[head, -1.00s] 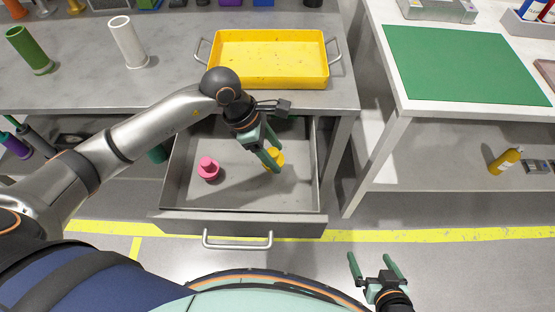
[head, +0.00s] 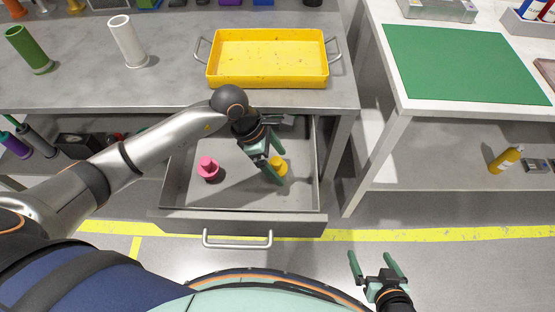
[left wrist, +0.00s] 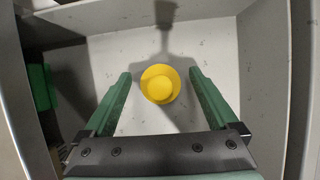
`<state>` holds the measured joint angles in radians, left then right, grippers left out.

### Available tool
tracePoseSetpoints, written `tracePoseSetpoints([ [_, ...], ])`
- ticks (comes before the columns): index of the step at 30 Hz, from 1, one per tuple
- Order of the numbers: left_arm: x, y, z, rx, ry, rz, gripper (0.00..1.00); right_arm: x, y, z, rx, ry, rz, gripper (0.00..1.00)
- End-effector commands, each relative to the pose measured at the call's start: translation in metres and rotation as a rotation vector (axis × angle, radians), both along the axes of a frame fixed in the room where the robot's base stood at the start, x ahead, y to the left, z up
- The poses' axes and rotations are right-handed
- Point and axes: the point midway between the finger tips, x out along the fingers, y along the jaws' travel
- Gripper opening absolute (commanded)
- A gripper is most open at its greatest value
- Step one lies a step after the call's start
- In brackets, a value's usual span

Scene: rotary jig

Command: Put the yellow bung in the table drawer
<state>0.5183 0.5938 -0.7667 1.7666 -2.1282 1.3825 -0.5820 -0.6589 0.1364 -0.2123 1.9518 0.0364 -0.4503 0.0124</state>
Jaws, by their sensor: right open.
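The yellow bung (head: 279,163) stands on the floor of the open table drawer (head: 215,140), toward its right side. In the left wrist view the bung (left wrist: 160,84) is seen from above, with clear gaps to both fingers. My left gripper (head: 281,169) is open above the drawer floor, its fingers on either side of the bung in the picture. It also shows in the left wrist view (left wrist: 160,76). My right gripper (head: 375,257) is open and empty, away from the drawer at the lower right.
A pink bung (head: 208,168) stands in the drawer to the left. The drawer handle (head: 238,243) faces me. A yellow tray (head: 268,82) sits on the table above the drawer. A second table with a green mat (head: 465,65) stands to the right.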

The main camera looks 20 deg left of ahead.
Motion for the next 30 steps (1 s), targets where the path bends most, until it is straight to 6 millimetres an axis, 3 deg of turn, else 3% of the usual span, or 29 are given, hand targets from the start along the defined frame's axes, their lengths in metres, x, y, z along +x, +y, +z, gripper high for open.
tracePoseSetpoints([
  [11, 0.0, 0.003, 0.008, 0.001, -0.002, 0.0, 0.94, 0.001, 0.001, 0.003, 0.002, -0.004, 0.0, 1.0],
  [24, -0.008, 0.038, 0.087, 0.002, -0.004, 0.0, 0.94, 0.001, 0.0, 0.003, 0.001, -0.004, -0.002, 1.0],
  [30, -0.01, 0.046, 0.108, 0.001, -0.002, 0.0, 0.94, 0.001, 0.0, 0.002, 0.0, -0.003, -0.002, 1.0],
])
